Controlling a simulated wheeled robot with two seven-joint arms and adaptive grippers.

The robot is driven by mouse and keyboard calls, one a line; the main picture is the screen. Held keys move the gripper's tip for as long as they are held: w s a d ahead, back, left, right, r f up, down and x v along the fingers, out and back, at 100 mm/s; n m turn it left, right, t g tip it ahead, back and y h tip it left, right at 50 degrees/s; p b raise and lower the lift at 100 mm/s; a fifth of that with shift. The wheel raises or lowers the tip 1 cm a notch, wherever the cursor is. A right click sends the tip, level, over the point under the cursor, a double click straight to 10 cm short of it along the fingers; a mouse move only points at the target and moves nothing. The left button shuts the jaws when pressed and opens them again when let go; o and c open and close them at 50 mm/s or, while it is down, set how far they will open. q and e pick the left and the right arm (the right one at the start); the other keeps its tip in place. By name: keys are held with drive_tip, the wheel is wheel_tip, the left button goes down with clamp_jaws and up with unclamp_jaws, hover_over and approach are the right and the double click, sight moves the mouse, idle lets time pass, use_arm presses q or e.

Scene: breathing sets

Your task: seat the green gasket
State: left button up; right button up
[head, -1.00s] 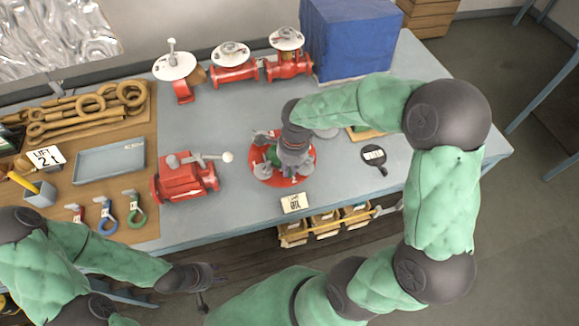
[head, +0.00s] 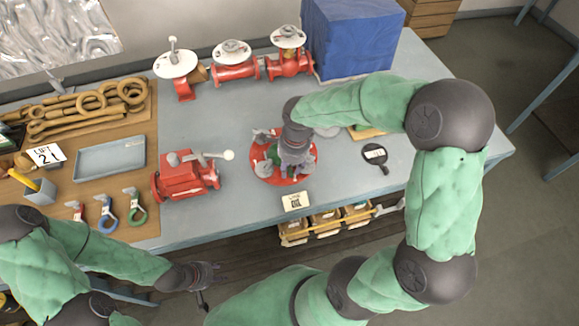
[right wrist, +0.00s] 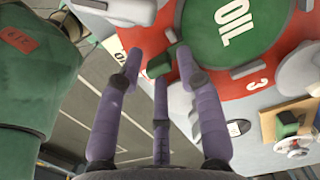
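A green ring with a handle-like tab (head: 136,212) lies on the wooden board at the left, beside a blue one (head: 107,217) and a red one (head: 77,212). A red round base (head: 268,176) stands at the table's middle. In the right wrist view, a green disc marked OIL (right wrist: 225,30) lies over the red. My right gripper (head: 287,165) is over the base, pointing down. Its fingers (right wrist: 159,60) are apart, with a small green block (right wrist: 159,64) showing between the tips; contact is unclear. My left gripper (head: 208,285) hangs low before the table; its opening is unclear.
A red pump with a lever (head: 186,180) stands left of the base. Red valves with white discs (head: 236,68) and a blue box (head: 352,38) stand at the back. A blue-grey tray (head: 110,158) is at the left. A black paddle (head: 375,156) lies right of the base.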

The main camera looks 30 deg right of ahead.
wheel_tip(320, 180, up, 12)
drive_tip(key=shift+s+d+f, duration=0.15)
drive_tip(key=shift+d+f, duration=0.1)
drive_tip(key=shift+d, duration=0.2)
idle(0.4)
